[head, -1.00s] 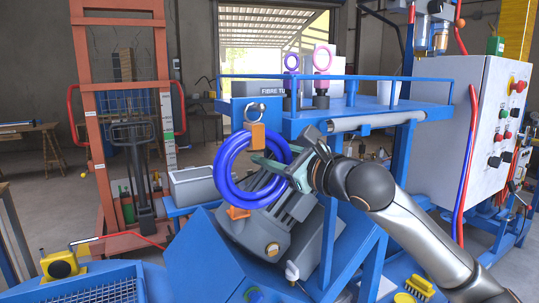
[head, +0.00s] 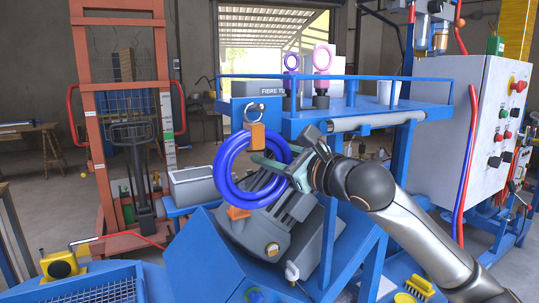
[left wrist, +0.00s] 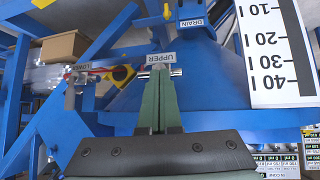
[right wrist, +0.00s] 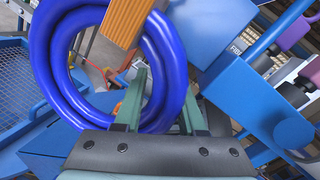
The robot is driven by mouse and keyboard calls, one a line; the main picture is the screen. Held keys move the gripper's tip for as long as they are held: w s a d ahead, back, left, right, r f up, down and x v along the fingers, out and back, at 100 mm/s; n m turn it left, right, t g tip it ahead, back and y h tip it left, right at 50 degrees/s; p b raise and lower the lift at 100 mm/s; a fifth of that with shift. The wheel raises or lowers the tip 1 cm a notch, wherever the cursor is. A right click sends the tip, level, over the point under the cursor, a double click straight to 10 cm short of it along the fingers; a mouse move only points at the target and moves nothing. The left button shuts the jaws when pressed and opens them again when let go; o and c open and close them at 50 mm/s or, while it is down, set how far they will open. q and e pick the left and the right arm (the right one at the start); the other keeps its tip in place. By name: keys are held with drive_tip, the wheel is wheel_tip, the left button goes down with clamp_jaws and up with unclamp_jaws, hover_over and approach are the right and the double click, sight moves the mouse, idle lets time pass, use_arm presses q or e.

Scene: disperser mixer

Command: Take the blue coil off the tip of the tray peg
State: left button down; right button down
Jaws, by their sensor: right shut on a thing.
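The blue coil (head: 224,178) is a thick ring of stacked loops. It is upright, with an orange-brown block-like peg (head: 257,136) at its upper right. In the right wrist view the coil (right wrist: 174,62) surrounds open space and the wooden-looking peg (right wrist: 122,22) crosses its top; the exact contact is unclear. My right gripper (head: 270,163) is shut on the coil's right side, with one finger inside the ring and one outside. It also shows in the right wrist view (right wrist: 168,98).
A grey motor-like machine (head: 275,225) stands close behind and below the coil. A blue railed shelf (head: 385,117) with purple and pink ring-topped parts is behind to the right. A white control cabinet (head: 480,140) stands at far right. An orange lift frame (head: 88,150) is at left.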

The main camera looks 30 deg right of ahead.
drive_tip(key=shift+r+p, duration=0.4)
drive_tip(key=shift+r, duration=0.1)
